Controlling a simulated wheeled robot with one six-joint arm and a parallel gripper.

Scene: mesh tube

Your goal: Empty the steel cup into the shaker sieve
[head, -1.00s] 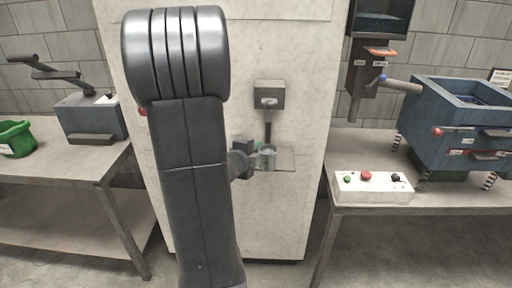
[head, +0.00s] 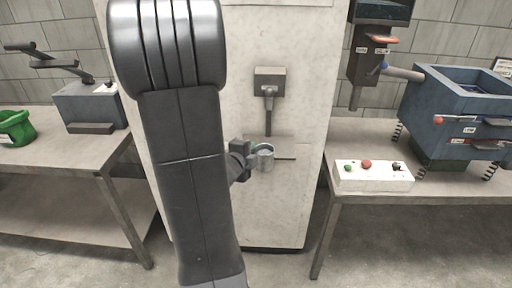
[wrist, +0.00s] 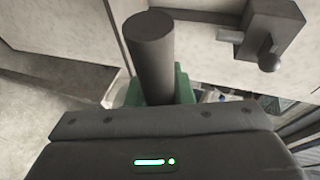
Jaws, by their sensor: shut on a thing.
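The steel cup (head: 265,160) is a small light-grey open-topped cup, upright in the head view in front of the pale cabinet. My gripper (head: 248,158) is at its left side and shut on it. In the wrist view a dark round bar (wrist: 155,55), seemingly the cup's handle, stands between my green finger pads; the cup itself is mostly hidden there. What is inside the cup is too small to tell. The shaker sieve (head: 460,105) is a blue open-topped box on springs, on the right-hand table, well to the right of my gripper.
A white button box (head: 372,176) sits at the right table's front edge. A dark column with a pipe (head: 402,74) stands beside the sieve. A green bin (head: 14,128) is far left.

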